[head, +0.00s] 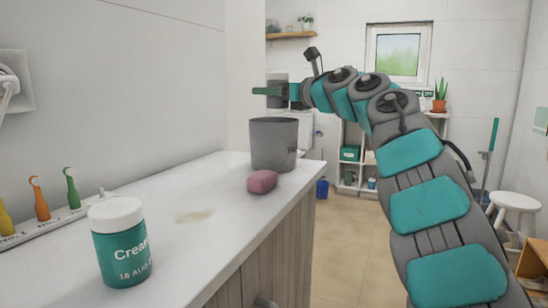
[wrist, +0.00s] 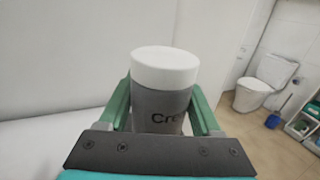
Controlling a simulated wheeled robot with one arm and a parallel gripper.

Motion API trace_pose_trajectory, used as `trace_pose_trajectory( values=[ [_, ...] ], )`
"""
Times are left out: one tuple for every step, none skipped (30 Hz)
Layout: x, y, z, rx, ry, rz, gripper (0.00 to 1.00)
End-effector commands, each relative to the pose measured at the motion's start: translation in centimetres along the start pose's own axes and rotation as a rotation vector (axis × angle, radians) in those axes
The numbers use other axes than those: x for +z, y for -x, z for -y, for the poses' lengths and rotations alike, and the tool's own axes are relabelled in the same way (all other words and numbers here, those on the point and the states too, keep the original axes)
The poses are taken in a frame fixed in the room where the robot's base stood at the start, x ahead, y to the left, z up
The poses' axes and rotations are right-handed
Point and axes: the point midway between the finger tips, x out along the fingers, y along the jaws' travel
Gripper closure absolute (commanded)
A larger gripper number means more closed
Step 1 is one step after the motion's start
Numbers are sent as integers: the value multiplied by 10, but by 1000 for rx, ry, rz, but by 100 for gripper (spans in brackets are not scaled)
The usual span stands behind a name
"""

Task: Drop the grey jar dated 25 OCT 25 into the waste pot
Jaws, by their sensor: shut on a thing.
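My gripper (head: 268,91) is shut on a grey jar (wrist: 160,104) with a white lid, held between its green fingers in the wrist view. "Cre" shows on the jar; its date is hidden. The jar looks upright. In the head view only a bit of grey shows around the fingers.
A teal cream jar (head: 121,255) with a white lid, reading "10 AUG", stands on the near counter (head: 190,260). A pink soap bar (head: 262,181) lies before the pot. The counter's middle is clear except for a stain.

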Motion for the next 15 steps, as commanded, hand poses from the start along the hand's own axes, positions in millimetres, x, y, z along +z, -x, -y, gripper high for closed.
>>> trace_pose_trajectory(
  values=[
    [-8,0,0,0,0,1,97],
    [-10,0,0,0,0,1,97],
    [-10,0,0,0,0,1,97],
    [-11,0,0,0,0,1,97],
    [-11,0,0,0,0,1,97],
    [-11,0,0,0,0,1,97],
    [-10,0,0,0,0,1,97],
    [-10,0,0,0,0,1,97],
    [-10,0,0,0,0,1,97],
    [-10,0,0,0,0,1,97],
    [-10,0,0,0,0,1,97],
    [-10,0,0,0,0,1,33],
    [-10,0,0,0,0,1,30],
    [-10,0,0,0,0,1,27],
    [-10,0,0,0,0,0,22]
  ],
)
